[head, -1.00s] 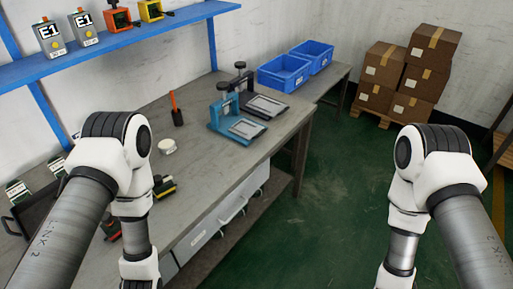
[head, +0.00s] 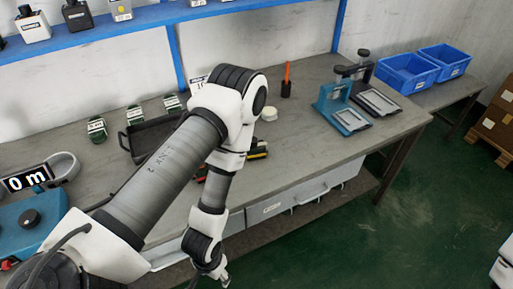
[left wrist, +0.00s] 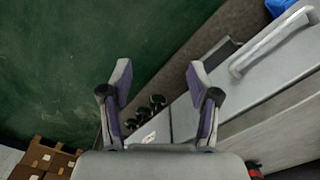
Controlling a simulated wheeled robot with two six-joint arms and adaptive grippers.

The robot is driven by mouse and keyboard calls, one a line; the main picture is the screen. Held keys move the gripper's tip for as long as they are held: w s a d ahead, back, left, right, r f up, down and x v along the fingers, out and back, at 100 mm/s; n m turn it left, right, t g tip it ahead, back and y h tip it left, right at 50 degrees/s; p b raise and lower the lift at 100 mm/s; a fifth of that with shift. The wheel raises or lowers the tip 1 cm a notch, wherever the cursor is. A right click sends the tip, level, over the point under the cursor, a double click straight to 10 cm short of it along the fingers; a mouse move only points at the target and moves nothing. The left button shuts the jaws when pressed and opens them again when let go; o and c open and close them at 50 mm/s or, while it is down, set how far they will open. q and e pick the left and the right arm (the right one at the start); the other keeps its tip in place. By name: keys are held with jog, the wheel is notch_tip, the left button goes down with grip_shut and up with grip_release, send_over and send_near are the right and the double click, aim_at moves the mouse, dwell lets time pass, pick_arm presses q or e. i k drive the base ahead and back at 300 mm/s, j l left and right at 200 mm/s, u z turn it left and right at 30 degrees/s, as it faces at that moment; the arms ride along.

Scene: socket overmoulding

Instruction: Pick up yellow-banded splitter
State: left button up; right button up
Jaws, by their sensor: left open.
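The yellow-banded splitter (head: 260,152), dark with a yellow band, lies on the grey workbench (head: 310,150) in the head view. My left arm partly hides it. A dark and red part (head: 202,173) shows beside the arm, mostly hidden. My left gripper (head: 222,277) is low at the bottom of the head view, in front of the bench and away from the splitter. In the left wrist view its two fingers (left wrist: 160,85) are spread and empty, over the floor and drawer front. My right gripper is out of view.
A black tray (head: 128,147) and several small green-and-white items stand left on the bench. A white roll (head: 268,114), an orange-handled tool (head: 287,82) and a teal press (head: 343,110) stand farther right. Blue bins (head: 407,74) are at the back right. A blue shelf (head: 160,15) hangs above.

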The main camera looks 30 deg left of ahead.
aim_at(259, 152)
jog(key=i+l+u, duration=0.3)
jog(key=u, duration=0.2)
jog(key=i+l+u, duration=0.45)
